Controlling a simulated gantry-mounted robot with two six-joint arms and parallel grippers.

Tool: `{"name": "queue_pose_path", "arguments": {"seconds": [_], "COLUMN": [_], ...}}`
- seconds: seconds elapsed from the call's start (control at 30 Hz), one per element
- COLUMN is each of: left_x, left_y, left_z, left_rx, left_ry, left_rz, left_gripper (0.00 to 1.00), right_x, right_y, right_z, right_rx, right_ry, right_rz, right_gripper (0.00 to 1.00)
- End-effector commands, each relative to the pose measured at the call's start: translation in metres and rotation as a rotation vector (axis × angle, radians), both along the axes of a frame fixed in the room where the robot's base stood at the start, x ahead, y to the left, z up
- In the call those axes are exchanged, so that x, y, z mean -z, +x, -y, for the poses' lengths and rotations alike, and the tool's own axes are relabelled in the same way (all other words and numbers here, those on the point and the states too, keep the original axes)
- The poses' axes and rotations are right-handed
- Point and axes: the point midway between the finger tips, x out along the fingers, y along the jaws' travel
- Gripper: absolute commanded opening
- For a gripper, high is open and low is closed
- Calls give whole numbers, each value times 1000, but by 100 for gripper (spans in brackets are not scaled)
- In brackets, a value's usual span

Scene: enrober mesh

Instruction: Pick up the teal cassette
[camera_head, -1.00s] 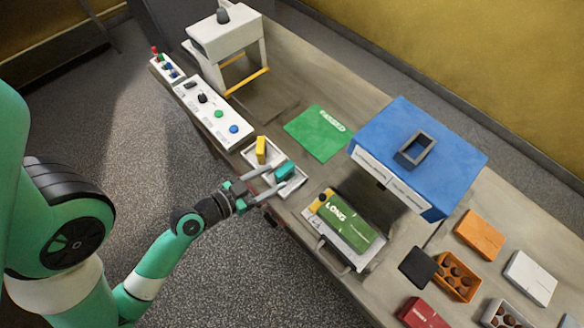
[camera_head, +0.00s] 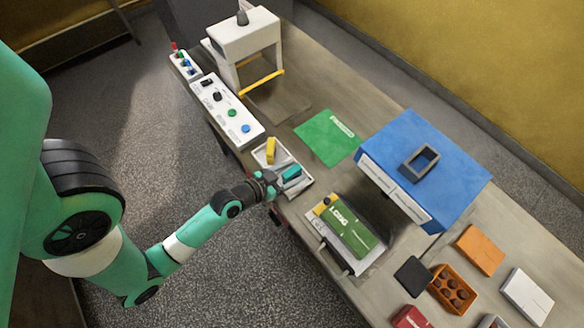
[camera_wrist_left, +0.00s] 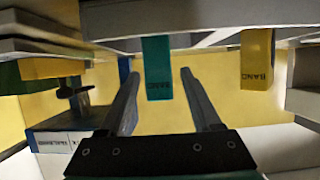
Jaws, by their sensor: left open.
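The teal cassette (camera_head: 291,172) stands at the right end of a small white tray (camera_head: 305,184) near the table's front edge. A yellow cassette (camera_head: 271,150) stands in the tray's other part. My left gripper (camera_head: 283,178) is at the tray's front side, close to the teal cassette, and its fingers are hard to make out there. In the left wrist view my gripper (camera_wrist_left: 160,75) is open, and the teal cassette (camera_wrist_left: 157,70) shows between its two fingertips. I cannot tell whether they touch it. The yellow cassette (camera_wrist_left: 256,62) is to the right there. My right gripper is out of view.
A green board marked LONG (camera_head: 350,230) lies on a handled tray right of the gripper. A blue box (camera_head: 435,165) stands behind it. A control panel (camera_head: 228,112) and white press (camera_head: 245,40) stand to the left. A green mat (camera_head: 325,137) lies flat behind the tray.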

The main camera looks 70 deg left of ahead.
Motion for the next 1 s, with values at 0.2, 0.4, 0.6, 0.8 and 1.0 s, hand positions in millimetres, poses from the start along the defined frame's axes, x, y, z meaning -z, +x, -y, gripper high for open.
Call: {"name": "queue_pose_path", "arguments": {"seconds": [0.2,0.4,0.6,0.8,1.0], "left_x": [11,11,11,11,11], "left_y": [24,24,24,24,24], "left_z": [-10,-10,-10,-10,-10], "left_rx": [-1,-1,-1,-1,-1], "left_ry": [2,0,0,0,0], "left_rz": [0,0,0,0,0], "left_gripper": [65,65,29,0,0], "right_x": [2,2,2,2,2], "right_y": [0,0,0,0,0], "right_z": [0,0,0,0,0], "right_rx": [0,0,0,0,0], "right_ry": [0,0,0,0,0], "right_rz": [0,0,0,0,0], "right_gripper": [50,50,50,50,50]}}
